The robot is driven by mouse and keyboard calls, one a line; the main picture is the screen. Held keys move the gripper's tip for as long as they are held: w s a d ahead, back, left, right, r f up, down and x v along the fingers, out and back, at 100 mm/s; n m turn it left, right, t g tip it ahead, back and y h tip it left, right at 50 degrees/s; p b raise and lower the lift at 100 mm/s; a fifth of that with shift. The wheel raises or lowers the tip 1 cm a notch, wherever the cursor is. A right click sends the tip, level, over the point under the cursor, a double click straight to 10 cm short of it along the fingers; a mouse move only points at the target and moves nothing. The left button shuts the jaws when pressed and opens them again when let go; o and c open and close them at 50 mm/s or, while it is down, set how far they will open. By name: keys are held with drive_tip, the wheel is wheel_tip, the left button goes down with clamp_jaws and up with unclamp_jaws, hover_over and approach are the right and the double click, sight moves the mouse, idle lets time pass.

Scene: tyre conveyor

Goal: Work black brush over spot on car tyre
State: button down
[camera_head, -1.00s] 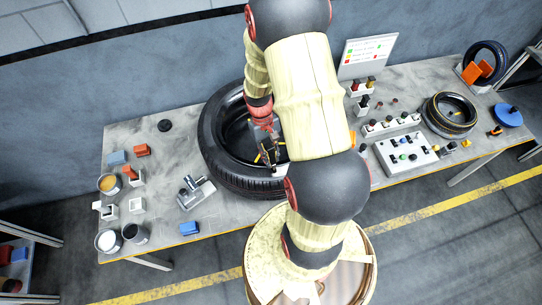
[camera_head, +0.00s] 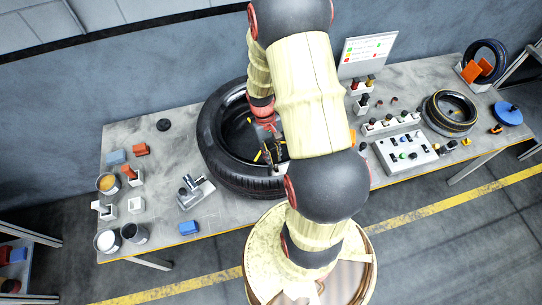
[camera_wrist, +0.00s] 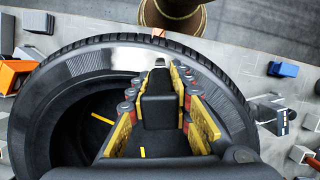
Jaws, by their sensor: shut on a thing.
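The large black car tyre (camera_head: 212,146) lies flat on the grey workbench; it also fills much of the wrist view (camera_wrist: 50,110). A pale, shiny patch (camera_wrist: 118,62) shows on its sidewall in the wrist view, just beyond my fingers. My gripper (camera_head: 274,153) is over the near right part of the tyre. In the wrist view its yellow-padded fingers (camera_wrist: 160,100) are shut on a black block, the black brush (camera_wrist: 158,108). The brush points toward the sidewall. I cannot tell whether its end touches the rubber.
Left of the tyre are a metal tool on a stand (camera_head: 195,190), a blue block (camera_head: 189,228), cups and cans. Right are a white button panel (camera_head: 405,152), a smaller tyre (camera_head: 450,112) and a sign (camera_head: 366,55). Bare bench lies left of the tyre.

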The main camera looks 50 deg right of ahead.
drive_tip(key=shift+s+d, duration=0.4)
drive_tip(key=shift+d, duration=0.15)
drive_tip(key=shift+s, duration=0.1)
drive_tip(key=shift+s+d, duration=0.5)
drive_tip(key=shift+d, duration=0.4)
drive_tip(key=shift+d, duration=0.1)
drive_tip(key=shift+s+d, duration=0.55)
drive_tip(key=shift+d, duration=0.35)
drive_tip(key=shift+s+d, duration=0.2)
drive_tip(key=shift+d, duration=0.3)
drive_tip(key=shift+s+d, duration=0.2)
drive_tip(key=shift+d, duration=0.3)
